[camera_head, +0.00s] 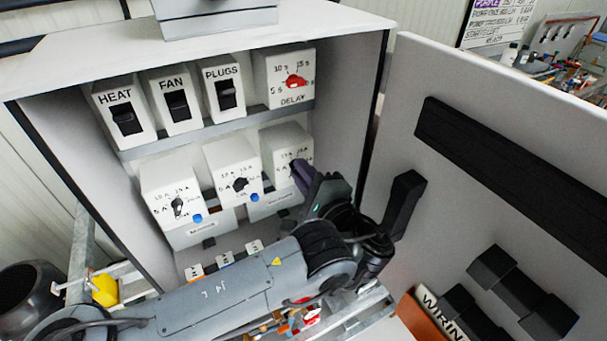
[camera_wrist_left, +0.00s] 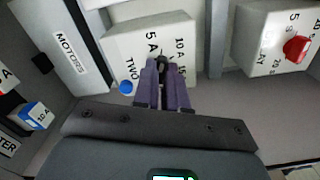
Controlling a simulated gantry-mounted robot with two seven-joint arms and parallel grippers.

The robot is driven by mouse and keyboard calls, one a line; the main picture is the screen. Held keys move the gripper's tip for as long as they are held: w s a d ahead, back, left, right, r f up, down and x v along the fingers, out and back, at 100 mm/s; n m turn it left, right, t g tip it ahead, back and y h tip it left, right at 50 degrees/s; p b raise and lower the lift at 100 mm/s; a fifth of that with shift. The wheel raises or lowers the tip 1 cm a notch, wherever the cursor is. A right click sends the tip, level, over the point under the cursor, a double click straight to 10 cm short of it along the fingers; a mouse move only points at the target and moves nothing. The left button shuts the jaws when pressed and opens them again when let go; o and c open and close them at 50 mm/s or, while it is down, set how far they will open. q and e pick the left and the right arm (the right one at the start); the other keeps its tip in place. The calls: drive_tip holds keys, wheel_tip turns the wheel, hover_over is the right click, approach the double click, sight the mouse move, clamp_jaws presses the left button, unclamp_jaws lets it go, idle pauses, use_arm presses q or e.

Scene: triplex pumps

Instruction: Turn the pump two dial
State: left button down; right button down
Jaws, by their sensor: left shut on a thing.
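The pump two dial (camera_wrist_left: 162,62) is a small black knob on a white box (camera_head: 282,140), rightmost in the lower row of the cabinet in the head view. In the left wrist view its face reads "TWO", with amp marks and a blue button (camera_wrist_left: 126,88). My left gripper (camera_head: 301,170) reaches in from the right side of that box. Its purple fingers (camera_wrist_left: 164,75) are shut on the knob, one on each side. The fingers hide much of the knob, so its exact pointer setting cannot be read. My right gripper is in neither view.
Two similar dial boxes stand to the left, with black knobs (camera_head: 178,206) and (camera_head: 240,185). Above are HEAT, FAN and PLUGS switches (camera_head: 226,94) and a red DELAY dial (camera_head: 294,82). The open cabinet door (camera_head: 465,185) stands close to the right of my gripper.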

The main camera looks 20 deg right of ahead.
use_arm(q)
drive_tip(key=m+p, duration=0.1)
drive_tip(key=m, duration=1.7)
drive_tip(key=shift+m, duration=0.4)
drive_tip(key=c, duration=1.2)
unclamp_jaws()
